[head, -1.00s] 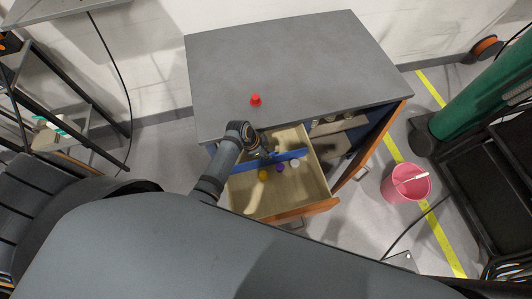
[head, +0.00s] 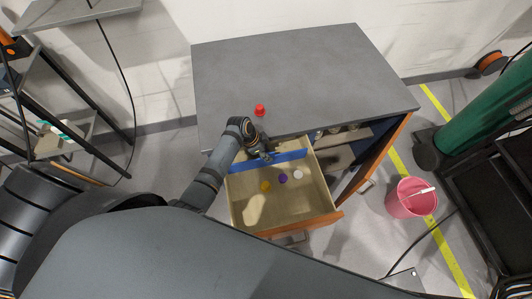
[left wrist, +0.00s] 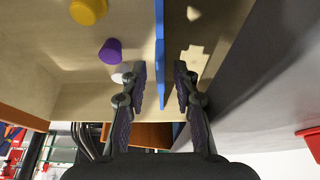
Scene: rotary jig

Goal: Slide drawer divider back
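The blue drawer divider (head: 288,156) stands across the back part of the open wooden drawer (head: 285,212). My left gripper (head: 265,157) reaches down over the drawer's back at the divider. In the left wrist view the fingers of my left gripper (left wrist: 160,80) are open, one on each side of the divider (left wrist: 159,40), with visible gaps between. A yellow (head: 265,186), a purple (head: 283,178) and a white (head: 298,174) small object lie in front of the divider, apart from it. My right gripper is not in view.
The drawer sits in a grey-topped cabinet (head: 300,75) with a red object (head: 260,110) on top. The cabinet's front edge is close behind my gripper. A pink bucket (head: 408,200) stands on the floor at right.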

